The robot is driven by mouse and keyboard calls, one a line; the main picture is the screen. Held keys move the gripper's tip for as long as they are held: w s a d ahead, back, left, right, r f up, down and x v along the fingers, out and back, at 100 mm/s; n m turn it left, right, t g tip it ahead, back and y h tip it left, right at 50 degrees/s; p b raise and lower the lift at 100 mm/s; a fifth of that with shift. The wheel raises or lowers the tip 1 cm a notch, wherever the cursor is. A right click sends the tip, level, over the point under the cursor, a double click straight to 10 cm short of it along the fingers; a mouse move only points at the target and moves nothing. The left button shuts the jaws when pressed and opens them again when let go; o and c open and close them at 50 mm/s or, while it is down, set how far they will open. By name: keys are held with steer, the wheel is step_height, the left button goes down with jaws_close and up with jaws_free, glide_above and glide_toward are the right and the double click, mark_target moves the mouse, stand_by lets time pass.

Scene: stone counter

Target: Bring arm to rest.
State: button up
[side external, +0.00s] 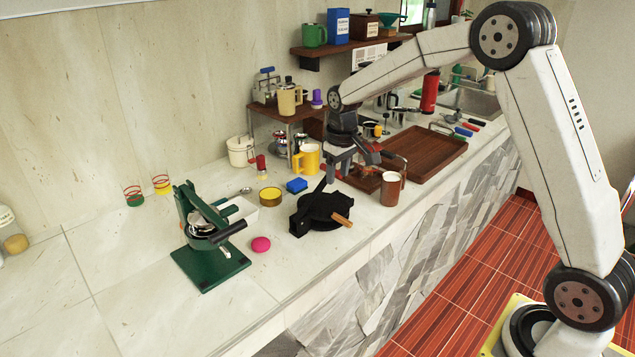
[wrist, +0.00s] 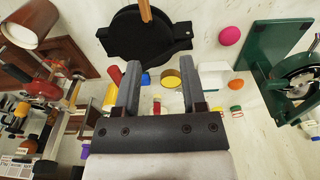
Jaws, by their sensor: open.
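My gripper (side external: 338,168) is open and empty. In the side external view it points down above the stone counter (side external: 130,290), beside the black round iron (side external: 320,208) with a wooden handle. A yellow mug (side external: 308,158) stands to its left and a brown mug (side external: 390,188) to its right. In the wrist view my gripper's two fingers (wrist: 168,88) are spread apart with nothing held between them. The black iron (wrist: 145,35) lies beyond the fingertips there.
A wooden tray (side external: 425,155) lies to the right. A wall shelf (side external: 335,48) holds containers. The counter's left part is mostly bare.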

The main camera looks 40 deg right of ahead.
steer(key=s+a+f, duration=0.1)
steer(key=s+a, duration=0.2)
steer(key=s, duration=0.4)
steer(key=s+a+f+t, duration=0.1)
steer(key=s+a+f, duration=0.1)
steer(key=s, duration=0.5)
steer(key=s+a+f, duration=0.1)
steer(key=s+a, duration=0.2)
steer(key=s, duration=0.4)
steer(key=shift+s+a+f+t, duration=0.25)
steer(key=shift+s+a+t, duration=0.05)
steer(key=shift+s, duration=0.05)
steer(key=shift+w, duration=0.15)
jaws_close()
steer(key=w+d+r+m, duration=0.2)
steer(key=w+d, duration=0.3)
steer(key=w, duration=0.5)
steer(key=w+d+r+m+t+h, duration=0.1)
steer(key=w+d+r, duration=0.3)
steer(key=w, duration=0.6)
steer(key=w+d+r+m+h, duration=0.1)
steer(key=w+d+r+m, duration=0.2)
steer(key=w+d, duration=0.5)
steer(key=w, duration=0.2)
steer(key=shift+w, duration=0.35)
steer(key=shift+f, duration=0.1)
